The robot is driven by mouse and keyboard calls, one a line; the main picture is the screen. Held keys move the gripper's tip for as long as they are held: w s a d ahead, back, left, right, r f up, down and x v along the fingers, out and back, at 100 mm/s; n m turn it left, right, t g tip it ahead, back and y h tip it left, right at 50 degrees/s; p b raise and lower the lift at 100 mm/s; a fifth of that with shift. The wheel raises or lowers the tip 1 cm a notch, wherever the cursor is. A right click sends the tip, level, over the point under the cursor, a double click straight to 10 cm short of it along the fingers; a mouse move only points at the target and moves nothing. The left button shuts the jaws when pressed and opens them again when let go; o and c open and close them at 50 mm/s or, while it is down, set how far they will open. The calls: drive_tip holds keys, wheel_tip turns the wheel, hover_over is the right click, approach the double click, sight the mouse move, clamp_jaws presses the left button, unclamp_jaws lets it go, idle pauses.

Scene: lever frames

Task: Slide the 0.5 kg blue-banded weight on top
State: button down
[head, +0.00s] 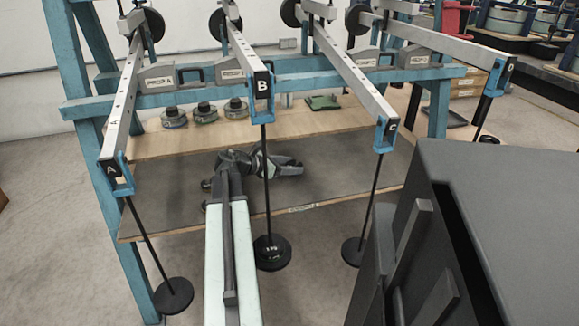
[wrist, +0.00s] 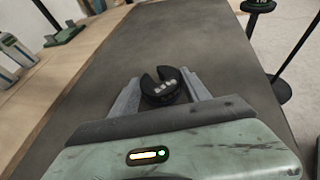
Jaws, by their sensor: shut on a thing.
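My gripper (wrist: 160,90) is shut on a dark slotted weight (wrist: 163,94), with one finger on each side of it. The slot faces away from my palm, and pale markings show on its top. I cannot make out a blue band or read its mass. In the head view my gripper (head: 290,166) is low over the dark lower board, near the rod of lever B; the weight is not clear there. The hanger under lever B (head: 262,84) has a lettered disc (head: 271,252) at its foot. A hanger with a disc also shows at upper right in the wrist view (wrist: 262,5).
Levers A (head: 113,168), C (head: 384,133) and D (head: 497,78) also carry hanging rods with discs. Three weights (head: 204,112) stand on the wooden shelf (head: 160,143). A blue post (head: 95,180) stands left. The dark board (head: 165,200) is largely bare.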

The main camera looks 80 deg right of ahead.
drive_tip(key=shift+f+b, duration=0.45)
idle(0.4)
drive_tip(key=shift+c, duration=2.2)
unclamp_jaws()
drive_tip(key=p+v, duration=0.3)
drive_tip(key=v, duration=0.4)
drive_tip(key=shift+w+a+r, duration=0.1)
drive_tip(key=shift+r, duration=0.05)
drive_tip(key=shift+w+a, duration=0.2)
